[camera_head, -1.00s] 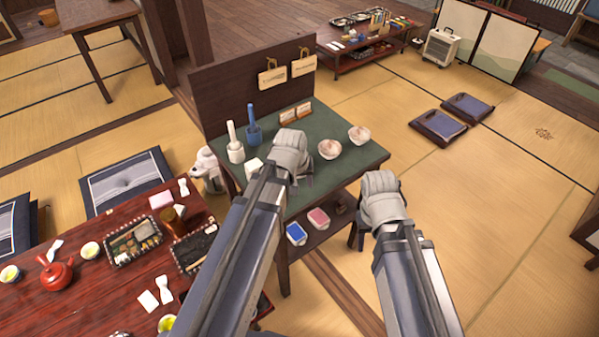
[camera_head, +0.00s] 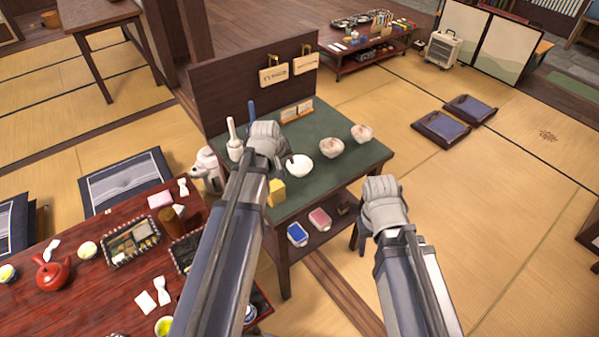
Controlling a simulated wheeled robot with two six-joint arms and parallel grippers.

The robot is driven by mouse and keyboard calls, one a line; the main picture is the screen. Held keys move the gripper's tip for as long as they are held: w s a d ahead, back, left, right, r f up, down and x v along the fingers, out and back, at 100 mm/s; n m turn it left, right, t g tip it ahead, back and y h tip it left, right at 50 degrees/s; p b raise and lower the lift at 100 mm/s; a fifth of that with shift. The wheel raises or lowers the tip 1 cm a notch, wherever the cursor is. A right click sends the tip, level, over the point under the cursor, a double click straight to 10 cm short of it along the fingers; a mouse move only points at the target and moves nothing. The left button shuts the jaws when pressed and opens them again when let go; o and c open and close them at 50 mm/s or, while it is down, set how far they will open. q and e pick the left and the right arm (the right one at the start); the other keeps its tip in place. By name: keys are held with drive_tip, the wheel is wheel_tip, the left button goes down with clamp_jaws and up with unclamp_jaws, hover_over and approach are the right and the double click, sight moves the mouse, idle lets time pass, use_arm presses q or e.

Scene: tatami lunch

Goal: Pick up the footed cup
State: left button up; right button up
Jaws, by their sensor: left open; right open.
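My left gripper (camera_head: 276,164) is above the green-topped table, near its left middle. My own wrist hides most of its fingers, and nothing shows held in it. A white round cup (camera_head: 300,170) stands just to its right, with something dark at its rim. Two pale pinkish cups (camera_head: 332,147) (camera_head: 362,134) stand further right. No foot is clear on any of these, so I cannot tell which is the footed cup. My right gripper (camera_head: 366,232) is apart from the cups, past the table's right front corner, with dark fingers pointing down.
A white bottle-shaped piece (camera_head: 235,146) and a blue one (camera_head: 251,112) stand behind my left gripper. A yellow block (camera_head: 277,194) is at the green table's (camera_head: 352,172) front left. A brown panel (camera_head: 240,92) rises behind. A red low table (camera_head: 85,300) is at lower left.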

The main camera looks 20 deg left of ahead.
sight(288, 166)
use_arm(q)
drive_tip(key=shift+b+x, duration=2.35)
drive_tip(key=shift+x, duration=0.25)
drive_tip(key=shift+r, duration=0.1)
clamp_jaws()
